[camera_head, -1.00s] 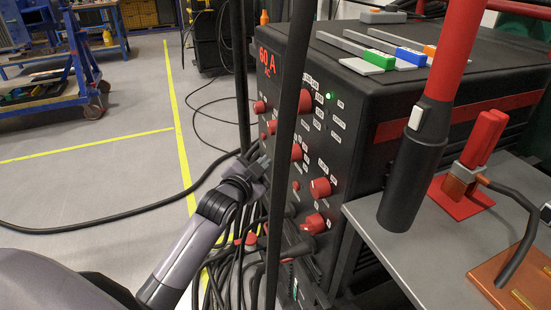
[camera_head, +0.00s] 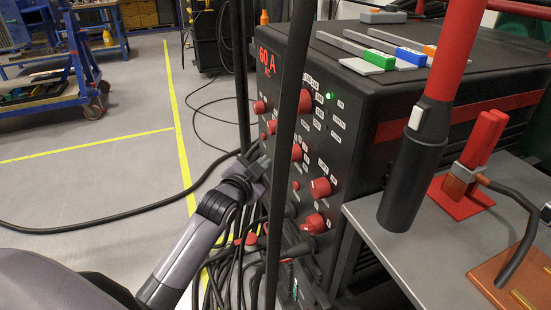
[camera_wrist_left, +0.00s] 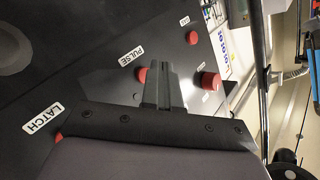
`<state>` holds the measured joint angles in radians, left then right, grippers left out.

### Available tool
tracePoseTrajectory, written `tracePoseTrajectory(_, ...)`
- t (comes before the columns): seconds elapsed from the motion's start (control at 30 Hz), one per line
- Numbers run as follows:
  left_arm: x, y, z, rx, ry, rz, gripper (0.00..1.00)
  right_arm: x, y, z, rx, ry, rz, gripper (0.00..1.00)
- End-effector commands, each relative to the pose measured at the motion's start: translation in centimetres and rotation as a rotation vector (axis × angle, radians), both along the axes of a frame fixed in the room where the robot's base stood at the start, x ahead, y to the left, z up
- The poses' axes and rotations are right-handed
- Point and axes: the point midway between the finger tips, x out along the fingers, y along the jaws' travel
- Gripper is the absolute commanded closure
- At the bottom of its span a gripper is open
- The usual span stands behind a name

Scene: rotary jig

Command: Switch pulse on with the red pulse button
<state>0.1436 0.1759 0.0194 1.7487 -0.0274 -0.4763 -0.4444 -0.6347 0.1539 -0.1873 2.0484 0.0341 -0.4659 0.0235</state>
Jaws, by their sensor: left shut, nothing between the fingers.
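The black welding machine (camera_head: 365,85) has a front panel with red knobs and small red buttons. In the left wrist view, the red pulse button (camera_wrist_left: 141,76) sits beside the white PULSE label (camera_wrist_left: 131,56). My left gripper (camera_wrist_left: 172,68) is shut and empty, with its fingertips close to the panel, just right of that button in the picture. Whether it touches the panel cannot be told. In the head view my left gripper (camera_head: 262,160) is at the panel's left side, partly behind a dark upright bar. My right gripper is not in view.
Dark upright bars (camera_head: 287,130) stand in front of the panel. A LATCH label (camera_wrist_left: 43,117) and other red controls (camera_wrist_left: 209,80) are nearby. Cables hang below. A grey table (camera_head: 390,237) stands at right.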

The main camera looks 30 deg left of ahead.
Motion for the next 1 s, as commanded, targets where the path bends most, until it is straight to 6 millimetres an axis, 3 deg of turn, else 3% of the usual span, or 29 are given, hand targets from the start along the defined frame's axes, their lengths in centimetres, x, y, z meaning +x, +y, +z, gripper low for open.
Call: tracePoseTrajectory(1.0, 0.76, -0.65, 0.02, 0.000, 0.000, 0.000, 1.00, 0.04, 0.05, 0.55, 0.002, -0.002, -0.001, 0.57)
